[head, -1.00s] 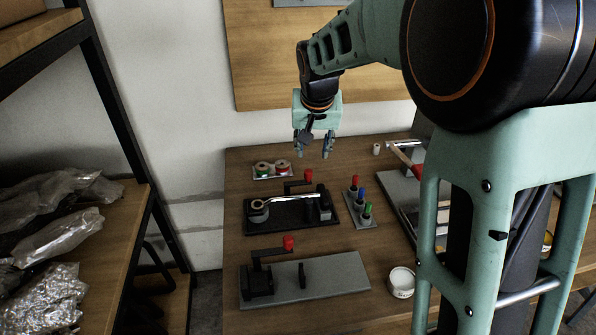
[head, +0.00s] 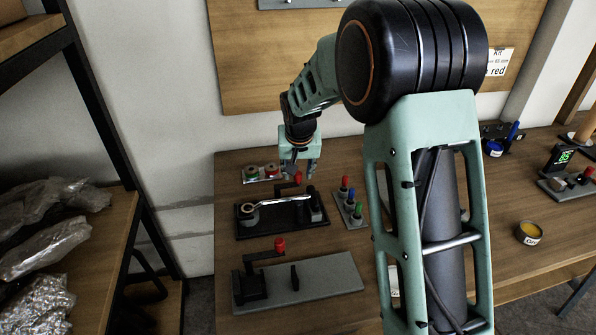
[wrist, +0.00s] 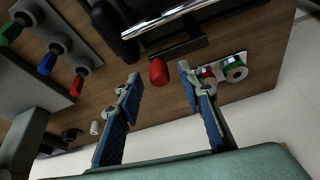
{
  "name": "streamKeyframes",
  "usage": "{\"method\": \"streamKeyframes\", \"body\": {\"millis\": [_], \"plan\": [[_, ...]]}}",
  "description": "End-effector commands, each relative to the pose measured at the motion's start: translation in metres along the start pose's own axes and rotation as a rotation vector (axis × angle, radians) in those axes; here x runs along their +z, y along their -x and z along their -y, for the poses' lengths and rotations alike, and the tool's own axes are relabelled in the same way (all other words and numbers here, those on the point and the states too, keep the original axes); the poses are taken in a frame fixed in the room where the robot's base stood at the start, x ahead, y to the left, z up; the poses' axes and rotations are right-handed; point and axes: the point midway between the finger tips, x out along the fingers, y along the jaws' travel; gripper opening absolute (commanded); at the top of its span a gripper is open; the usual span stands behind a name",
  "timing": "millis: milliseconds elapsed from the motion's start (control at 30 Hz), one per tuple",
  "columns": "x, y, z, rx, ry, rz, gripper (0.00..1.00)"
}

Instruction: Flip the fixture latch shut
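A black fixture (head: 262,226) on the table holds a shiny metal tool. At its back a dark latch arm (head: 284,189) carries a red knob (head: 297,177). A second fixture, a grey plate (head: 335,276), stands in front with a black latch (head: 262,256) and its own red knob (head: 279,244). My gripper (head: 298,168) is at the back fixture's red knob. In the wrist view the fingers (wrist: 160,78) are open, and the red knob (wrist: 158,72) shows between their tips. I cannot tell whether they touch it.
A grey holder with red, blue and green pegs (head: 351,208) stands right of the back fixture. A small tray with red and green spools (head: 260,174) lies behind it. A wall rises behind the table. A shelf (head: 115,255) with wrapped bags stands at left.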

Motion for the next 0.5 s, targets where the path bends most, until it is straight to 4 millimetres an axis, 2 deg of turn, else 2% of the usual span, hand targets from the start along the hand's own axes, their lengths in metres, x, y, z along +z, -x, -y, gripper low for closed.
{"method": "streamKeyframes", "body": {"millis": [200,500], "plan": [[-0.0004,-0.0002,-0.0001,0.000,0.000,-0.001,0.35],[-0.0003,0.0000,0.0000,0.000,0.000,-0.001,0.03]]}}
